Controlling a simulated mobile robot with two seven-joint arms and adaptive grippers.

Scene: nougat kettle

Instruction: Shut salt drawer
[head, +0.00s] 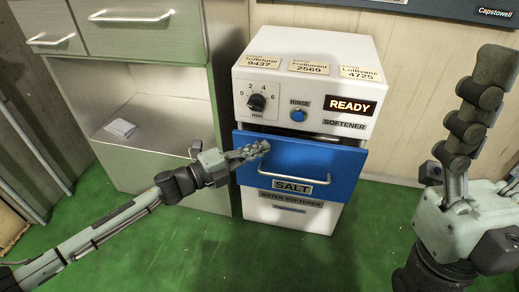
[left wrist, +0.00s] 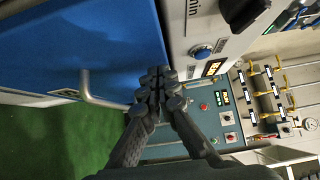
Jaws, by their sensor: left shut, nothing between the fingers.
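The blue salt drawer (head: 338,165) sits in the front of the white softener unit (head: 300,55), above a white lower panel. It stands out from the body, with a dark gap along its top edge. A bar handle (head: 290,177) and a SALT label (head: 292,187) are on its front. My left gripper (head: 263,147) is shut and empty at the drawer front's upper left, above the handle. In the left wrist view, the left fingertips (left wrist: 158,84) are together beside the blue drawer (left wrist: 65,45); contact is unclear. My right gripper (head: 490,68) points up at the right, away from the drawer.
The unit has a dial (head: 257,102), a blue rinse button (head: 298,115) and a READY display (head: 351,106). A grey-green cabinet (head: 150,95) with an open shelf stands to the left. The green floor (head: 200,250) in front is clear except for my arms.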

